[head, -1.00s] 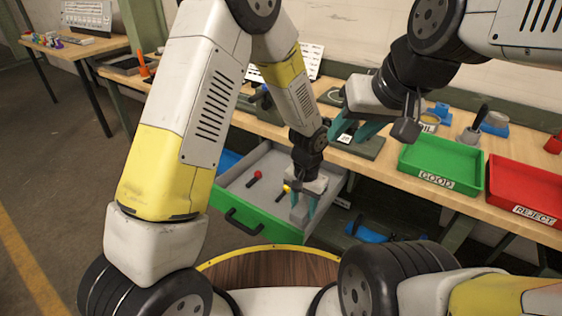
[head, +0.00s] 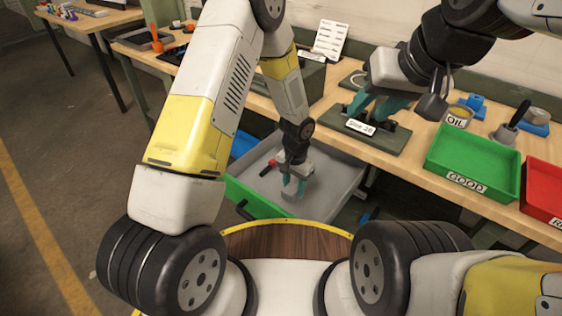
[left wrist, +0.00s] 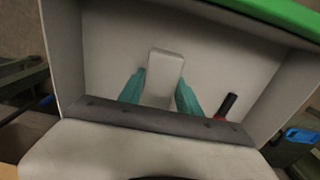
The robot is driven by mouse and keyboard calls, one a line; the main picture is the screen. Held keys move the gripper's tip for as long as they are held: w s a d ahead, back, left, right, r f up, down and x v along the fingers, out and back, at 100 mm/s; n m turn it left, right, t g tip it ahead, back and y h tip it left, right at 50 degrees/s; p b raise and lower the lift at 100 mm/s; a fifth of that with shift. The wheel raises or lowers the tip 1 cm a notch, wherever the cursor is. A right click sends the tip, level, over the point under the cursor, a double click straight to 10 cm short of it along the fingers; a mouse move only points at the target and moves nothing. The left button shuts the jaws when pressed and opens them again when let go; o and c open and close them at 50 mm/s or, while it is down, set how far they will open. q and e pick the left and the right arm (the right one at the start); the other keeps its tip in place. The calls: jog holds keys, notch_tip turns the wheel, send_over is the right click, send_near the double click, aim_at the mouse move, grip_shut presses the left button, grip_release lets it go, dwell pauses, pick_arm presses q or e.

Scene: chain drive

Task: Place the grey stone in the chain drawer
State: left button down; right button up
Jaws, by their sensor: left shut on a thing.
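The grey stone (left wrist: 166,72) is a pale, smooth block. My left gripper (head: 293,186) is shut on it, with one teal finger on each side in the left wrist view. In the head view the stone (head: 290,196) points down over the floor of the open drawer (head: 332,178), towards its front. I cannot tell whether it touches the floor. The drawer has a grey inside and a green front (head: 236,192). My right gripper (head: 375,106) is open above the bench, over a dark green board, with its teal fingers apart.
A red-headed tool (head: 268,167) lies in the drawer left of my left gripper; its dark handle shows in the left wrist view. A green GOOD tray (head: 472,166) and a red REJECT tray (head: 543,188) stand on the bench at right. The drawer's right part looks clear.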

pick_arm(q)
send_over(277, 190)
jog(key=shift+d+f, duration=0.1)
jog(key=shift+f, duration=2)
jog(key=shift+f, duration=0.15)
jog(key=c, duration=1.1)
grip_release()
